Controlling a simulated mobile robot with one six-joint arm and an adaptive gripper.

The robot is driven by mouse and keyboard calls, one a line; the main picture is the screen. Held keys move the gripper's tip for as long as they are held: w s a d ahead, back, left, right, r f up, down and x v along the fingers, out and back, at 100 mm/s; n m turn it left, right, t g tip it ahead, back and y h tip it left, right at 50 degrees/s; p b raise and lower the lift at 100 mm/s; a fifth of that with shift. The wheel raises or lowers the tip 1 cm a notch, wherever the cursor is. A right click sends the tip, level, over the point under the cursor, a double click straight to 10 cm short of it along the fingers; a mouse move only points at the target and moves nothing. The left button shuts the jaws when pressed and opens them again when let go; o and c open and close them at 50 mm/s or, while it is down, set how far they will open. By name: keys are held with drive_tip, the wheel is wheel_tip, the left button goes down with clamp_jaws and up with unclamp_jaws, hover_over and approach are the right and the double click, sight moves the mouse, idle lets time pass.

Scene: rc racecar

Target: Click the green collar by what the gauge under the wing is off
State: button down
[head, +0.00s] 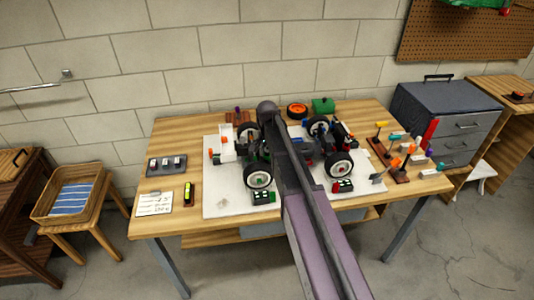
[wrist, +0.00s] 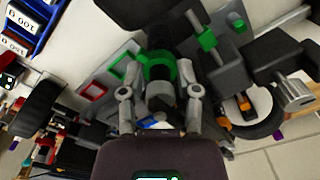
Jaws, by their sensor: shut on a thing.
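The green collar (wrist: 158,66) is in the upper middle of the wrist view, around a grey cylinder (wrist: 160,97). My gripper (wrist: 162,76) has one finger on each side and is shut on the collar; the exact contact is partly hidden. In the head view the race car lies on a white board, with its front left wheel (head: 258,175) and front right wheel (head: 340,165) showing. My arm covers the car's middle and hides my gripper there. A white upright part (head: 225,147) stands at the car's left end. I cannot make out a gauge reading.
The wooden table (head: 185,130) also holds a note card (head: 153,204), a yellow-and-black tool (head: 189,193), and a tray of grey blocks (head: 166,165). Small black boxes with green (head: 263,197) and red (head: 343,186) parts sit near the wheels. Colourful-handled tools (head: 400,160) crowd the right.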

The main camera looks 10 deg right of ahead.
drive_tip(key=n, duration=0.4)
drive_tip(key=shift+n, duration=1.9)
drive_tip(key=shift+c, duration=1.6)
unclamp_jaws()
drive_tip(key=shift+m, duration=0.4)
